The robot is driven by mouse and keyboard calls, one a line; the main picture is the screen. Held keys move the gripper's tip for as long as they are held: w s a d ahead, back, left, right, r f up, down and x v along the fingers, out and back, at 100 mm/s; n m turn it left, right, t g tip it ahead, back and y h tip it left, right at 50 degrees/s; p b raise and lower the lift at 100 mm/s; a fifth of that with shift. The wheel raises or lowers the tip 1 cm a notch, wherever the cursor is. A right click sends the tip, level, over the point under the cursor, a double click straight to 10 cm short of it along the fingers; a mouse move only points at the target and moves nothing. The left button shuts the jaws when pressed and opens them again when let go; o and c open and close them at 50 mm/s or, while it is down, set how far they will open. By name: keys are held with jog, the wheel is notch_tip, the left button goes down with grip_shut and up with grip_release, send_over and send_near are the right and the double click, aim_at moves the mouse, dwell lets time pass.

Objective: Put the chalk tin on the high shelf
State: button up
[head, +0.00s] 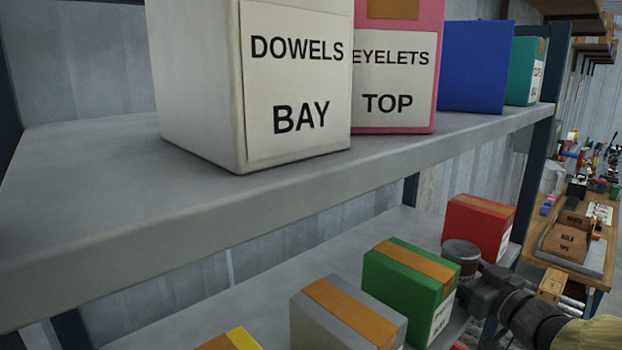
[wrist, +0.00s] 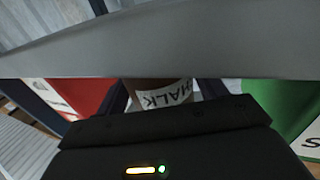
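The chalk tin (head: 461,257) is a small round grey tin. In the head view it is at the lower shelf, between the green box and the red box. My gripper (head: 478,284) is right at the tin, reaching in from the front of the rack. In the wrist view the tin (wrist: 165,95) shows its white label, partly reading "HALK", between my two dark fingers. A grey shelf edge hides part of the tin and the fingertips there. I cannot tell whether the fingers press on it. The high shelf (head: 400,158) is above the tin.
A white DOWELS box (head: 200,80), a pink EYELETS box (head: 440,60), a blue box (head: 475,65) and a teal box (head: 522,70) stand on the high shelf. Its left part is bare. Green (head: 400,285), red (head: 480,222) and grey (head: 340,318) boxes stand below.

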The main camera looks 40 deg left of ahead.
jog(key=shift+o, duration=1.2)
jog(key=shift+r, duration=0.15)
